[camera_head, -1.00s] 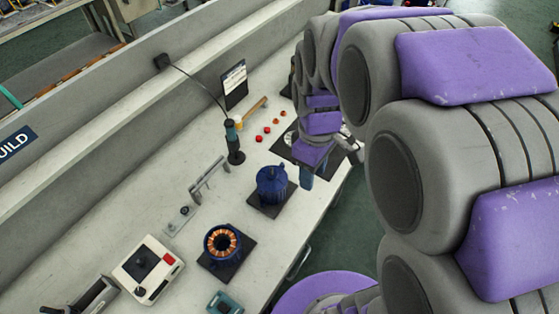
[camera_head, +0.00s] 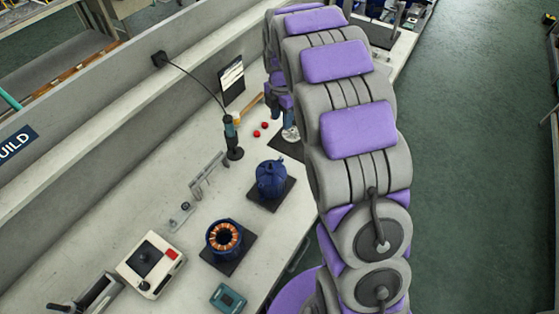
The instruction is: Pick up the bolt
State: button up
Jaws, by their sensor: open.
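I cannot make out a bolt for certain; it is too small to tell or hidden behind my arm. My gripper (camera_head: 274,112) is at the far part of the workbench (camera_head: 165,152), small and partly covered by my own arm. It is open, and I see nothing between its fingers. It is beside a dark mat (camera_head: 283,148) with a silvery round part (camera_head: 291,134) at its edge. Two small red pieces (camera_head: 260,129) lie on the bench just left of the mat.
A blue pump housing (camera_head: 271,178) and a copper-wound stator (camera_head: 223,237) stand on dark mats. A corded screwdriver (camera_head: 234,140) stands upright near my gripper. A joystick box (camera_head: 150,264) and a teal device (camera_head: 228,298) are nearer. Open floor (camera_head: 470,180) lies to the right.

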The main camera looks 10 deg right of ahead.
jog(key=b, duration=0.2)
send_over(281, 156)
jog(key=f, duration=1.2)
jog(key=shift+w+d+f, duration=0.15)
jog(key=shift+w+f, duration=0.05)
jog(key=shift+w, duration=0.15)
jog(key=shift+s+a+f, duration=0.1)
jog(key=shift+s+f, duration=0.05)
jog(key=shift+f, duration=1.15)
jog(key=shift+s+a+f, duration=0.1)
jog(key=shift+f, duration=1.2)
grip_shut()
